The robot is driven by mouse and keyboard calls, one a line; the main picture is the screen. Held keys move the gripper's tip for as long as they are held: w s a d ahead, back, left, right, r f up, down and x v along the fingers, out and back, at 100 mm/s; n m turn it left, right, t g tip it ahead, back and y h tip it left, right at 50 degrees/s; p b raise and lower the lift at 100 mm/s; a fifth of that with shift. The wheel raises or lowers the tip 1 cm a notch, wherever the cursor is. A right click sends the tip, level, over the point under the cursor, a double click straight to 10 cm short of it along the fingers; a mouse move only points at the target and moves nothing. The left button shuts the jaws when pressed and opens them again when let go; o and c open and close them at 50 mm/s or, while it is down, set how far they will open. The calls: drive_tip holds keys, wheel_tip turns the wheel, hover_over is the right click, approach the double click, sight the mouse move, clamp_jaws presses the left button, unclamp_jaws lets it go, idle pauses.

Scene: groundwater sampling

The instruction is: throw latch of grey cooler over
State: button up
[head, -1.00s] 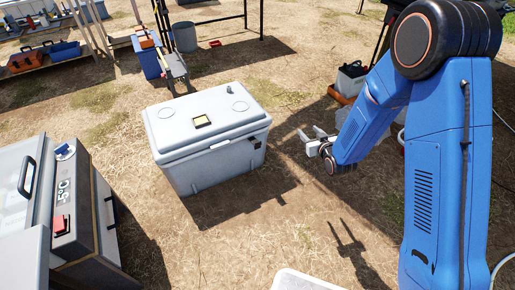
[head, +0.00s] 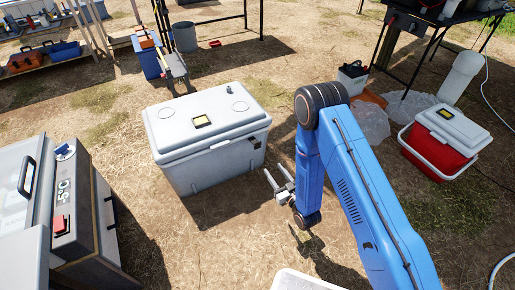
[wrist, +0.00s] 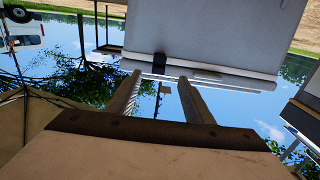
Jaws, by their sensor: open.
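The grey cooler (head: 208,165) stands on the ground left of centre in the head view, its lid down. A dark latch (head: 257,142) shows on its side near the right end, at the lid seam. My gripper (head: 273,168) is open and empty, apart from the cooler, to the right of it and below the latch in the picture. In the wrist view, which looks upside down, the cooler (wrist: 222,30) fills the upper part. The latch (wrist: 173,65) shows there as a dark block at the lid edge, beyond the two parted fingers (wrist: 158,88).
A red cooler (head: 437,152) with a white lid stands at the right. A grey unit (head: 75,215) marked -5°C stands at the left front. A dark table (head: 445,22) stands at the back right.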

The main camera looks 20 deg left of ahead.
sight(257, 148)
drive_tip(key=x, duration=1.7)
drive_tip(key=shift+w, duration=0.15)
clamp_jaws()
